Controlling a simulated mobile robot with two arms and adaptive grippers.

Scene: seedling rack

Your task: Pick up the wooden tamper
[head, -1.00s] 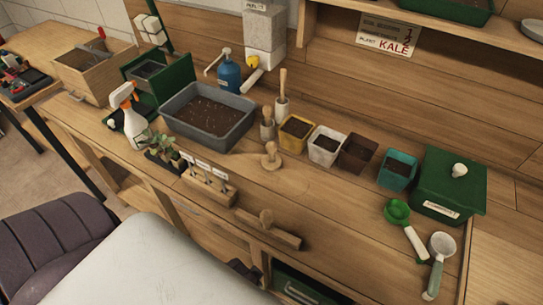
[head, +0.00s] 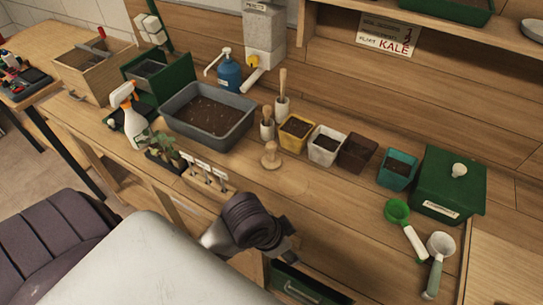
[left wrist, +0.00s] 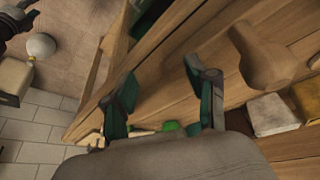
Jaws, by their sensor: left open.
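The wooden tamper (head: 271,156), a small knobbed piece on a round foot, stands upright on the bench in front of the pots in the head view. What looks like the same piece (left wrist: 262,55) shows at the upper right in the left wrist view. My left gripper (head: 288,240) is over the bench's front edge, nearer to me than the tamper and apart from it. In the left wrist view its two fingers (left wrist: 162,92) are spread, with nothing between them. A knobbed wooden board seen earlier at the front edge is hidden behind my left arm. My right gripper is not in view.
Yellow (head: 296,130), white (head: 324,148), brown (head: 357,154) and teal (head: 397,171) pots stand behind and right of the tamper. A grey soil tray (head: 207,112) stands left. A label holder (head: 208,178) sits near the front edge.

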